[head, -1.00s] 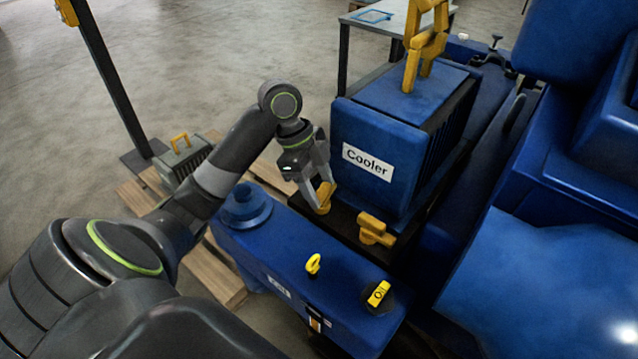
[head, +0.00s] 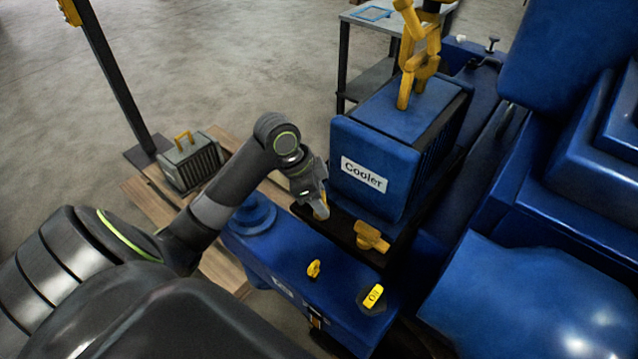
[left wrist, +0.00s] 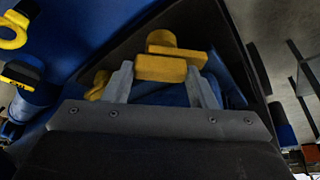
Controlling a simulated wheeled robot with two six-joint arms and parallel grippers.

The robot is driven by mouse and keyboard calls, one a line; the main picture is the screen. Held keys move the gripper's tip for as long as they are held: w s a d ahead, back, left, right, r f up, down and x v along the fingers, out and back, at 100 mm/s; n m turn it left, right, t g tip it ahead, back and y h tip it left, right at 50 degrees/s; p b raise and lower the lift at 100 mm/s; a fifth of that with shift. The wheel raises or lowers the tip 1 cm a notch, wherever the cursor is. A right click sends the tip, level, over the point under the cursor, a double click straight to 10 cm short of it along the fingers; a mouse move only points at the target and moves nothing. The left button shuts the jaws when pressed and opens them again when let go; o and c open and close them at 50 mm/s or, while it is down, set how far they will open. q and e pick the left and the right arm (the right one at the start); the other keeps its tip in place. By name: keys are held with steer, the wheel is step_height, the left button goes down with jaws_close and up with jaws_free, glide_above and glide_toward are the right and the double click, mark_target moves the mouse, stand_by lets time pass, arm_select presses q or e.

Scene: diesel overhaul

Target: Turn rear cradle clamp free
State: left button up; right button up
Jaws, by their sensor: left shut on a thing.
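My left gripper (head: 318,206) reaches down at the left foot of the blue cooler (head: 372,168). It is shut on a yellow cradle clamp (head: 323,211), mostly hidden by the fingers in the head view. In the left wrist view the clamp's yellow bar (left wrist: 162,68) lies crosswise between the two grey fingertips, with a round yellow part behind it. A second yellow clamp (head: 371,237) stands free on the dark cradle, to the right of the gripper. My right gripper is not in view.
A yellow lifting fixture (head: 418,62) stands on top of the cooler. A blue tank with a yellow ring handle (head: 314,269) and a yellow-labelled oil cap (head: 373,297) lies in front. Blue engine parts (head: 530,295) fill the right. A grey case (head: 190,162) sits on a pallet.

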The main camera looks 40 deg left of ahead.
arm_select(q)
steer(key=n+p, duration=0.2)
steer(key=n+t+y+p, duration=0.1)
steer(key=n+p, duration=0.1)
steer(key=p, duration=0.1)
steer(key=shift+d+r+n, duration=0.15)
steer(key=shift+r+n, duration=0.15)
steer(key=shift+r, duration=0.1)
steer(key=shift+f+n+t+y+p, duration=0.1)
steer(key=shift+n+t+y+p, duration=0.2)
steer(key=shift+n+y+p, duration=0.4)
steer(key=shift+f+n+y+p, duration=0.15)
steer(key=shift+n+y+p, duration=0.2)
steer(key=shift+n, duration=0.95)
steer(key=o, duration=1)
steer(key=shift+f, duration=0.1)
steer(key=shift+c, duration=0.2)
